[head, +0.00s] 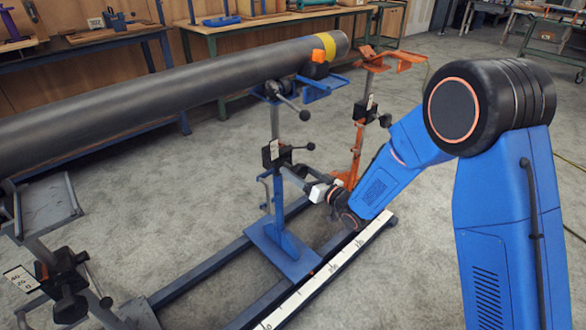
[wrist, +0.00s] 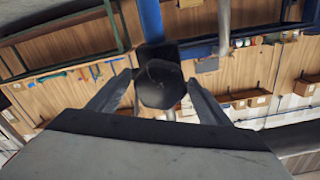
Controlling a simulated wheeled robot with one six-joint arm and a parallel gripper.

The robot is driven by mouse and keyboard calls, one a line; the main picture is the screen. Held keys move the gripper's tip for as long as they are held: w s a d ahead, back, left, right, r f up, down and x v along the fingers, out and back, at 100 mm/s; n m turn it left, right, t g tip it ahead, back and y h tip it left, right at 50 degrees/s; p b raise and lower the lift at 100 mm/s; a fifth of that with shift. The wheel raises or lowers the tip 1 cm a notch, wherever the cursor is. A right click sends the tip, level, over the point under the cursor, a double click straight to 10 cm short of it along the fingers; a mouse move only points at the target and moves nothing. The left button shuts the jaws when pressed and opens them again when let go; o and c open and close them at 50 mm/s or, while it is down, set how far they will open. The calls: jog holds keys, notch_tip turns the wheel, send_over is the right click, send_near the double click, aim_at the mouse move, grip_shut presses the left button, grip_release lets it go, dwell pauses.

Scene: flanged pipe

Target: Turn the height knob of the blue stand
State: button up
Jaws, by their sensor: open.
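The blue stand (head: 284,240) stands on the floor rails near the middle of the head view, its column rising under the pipe. A black clamp block (head: 270,154) with a lever sits on the column. My gripper (head: 303,181) is at the right side of the column, just below that lever. In the wrist view a dark, faceted knob (wrist: 160,84) sits between the two fingers of my gripper (wrist: 158,90), in front of the blue column. The fingers are open around it, with a visible gap on each side. The exact knob contact is too small to tell in the head view.
A long grey pipe (head: 180,80) with a yellow band crosses above. An orange stand (head: 357,140) is close behind my gripper. A grey stand (head: 50,205) is at the left. A white scale strip (head: 330,270) lies along the rail. Open floor is at the right.

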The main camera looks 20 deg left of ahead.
jog(key=shift+x, duration=1.35)
jog(key=c, duration=1)
jog(key=shift+c, duration=0.2)
jog(key=shift+n, duration=0.3)
jog(key=n, duration=1.5)
jog(key=shift+s+a+f, duration=0.1)
jog(key=shift+s+f, duration=0.05)
jog(key=shift+s, duration=0.1)
jog(key=n, duration=0.6)
jog(key=shift+f, duration=0.1)
